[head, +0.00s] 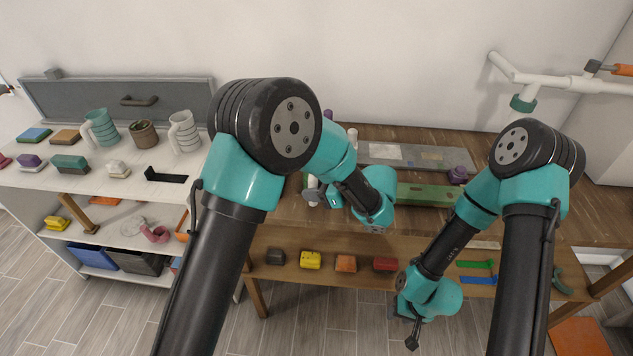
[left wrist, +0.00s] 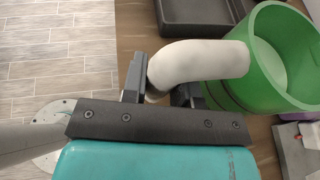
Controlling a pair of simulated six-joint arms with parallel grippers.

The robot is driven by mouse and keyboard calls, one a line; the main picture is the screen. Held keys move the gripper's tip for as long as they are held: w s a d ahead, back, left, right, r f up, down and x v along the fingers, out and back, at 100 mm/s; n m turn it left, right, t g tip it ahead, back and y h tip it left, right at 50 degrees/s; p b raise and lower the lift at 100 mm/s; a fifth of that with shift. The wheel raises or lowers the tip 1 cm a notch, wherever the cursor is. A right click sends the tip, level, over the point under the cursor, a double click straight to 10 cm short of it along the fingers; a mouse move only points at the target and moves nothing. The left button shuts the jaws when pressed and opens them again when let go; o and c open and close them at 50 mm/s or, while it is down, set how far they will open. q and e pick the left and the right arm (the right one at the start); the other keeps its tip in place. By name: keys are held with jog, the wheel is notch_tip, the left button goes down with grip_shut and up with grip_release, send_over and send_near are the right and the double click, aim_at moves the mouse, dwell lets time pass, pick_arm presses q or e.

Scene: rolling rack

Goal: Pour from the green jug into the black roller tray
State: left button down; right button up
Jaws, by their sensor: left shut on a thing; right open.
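The green jug (left wrist: 246,88) has a thick white handle (left wrist: 205,62). In the left wrist view its open mouth shows at the right, with a pale inside; I cannot tell how full it is. My left gripper (left wrist: 162,92) is shut on the handle. In the head view this gripper (head: 322,194) is over the wooden bench, and my left arm hides most of the jug. The black roller tray (left wrist: 200,29) lies at the top of the left wrist view, beside and apart from the jug; I cannot make it out in the head view. My right gripper (head: 411,338) is open and empty, low in front of the bench.
The wooden bench (head: 470,145) carries a long green piece (head: 425,195) and a purple item (head: 458,174). A white rack (head: 40,178) with mugs and small blocks stands at the left. White pipework (head: 540,78) sticks out at the upper right. Several coloured blocks sit on the lower shelf.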

pick_arm(q)
notch_tip(320, 180, up, 10)
jog(key=shift+r, duration=0.1)
dwell(0.6)
jog(key=c, duration=1.5)
grip_release()
grip_shut()
jog(key=shift+a, duration=0.1)
jog(key=s+a+m, duration=0.1)
jog(key=s+a, duration=0.2)
jog(key=a, duration=0.7)
jog(key=s+a+m, duration=0.2)
jog(key=s+a, duration=0.1)
jog(key=a, duration=0.8)
jog(key=shift+s+r, duration=0.15)
jog(key=shift+r, duration=0.25)
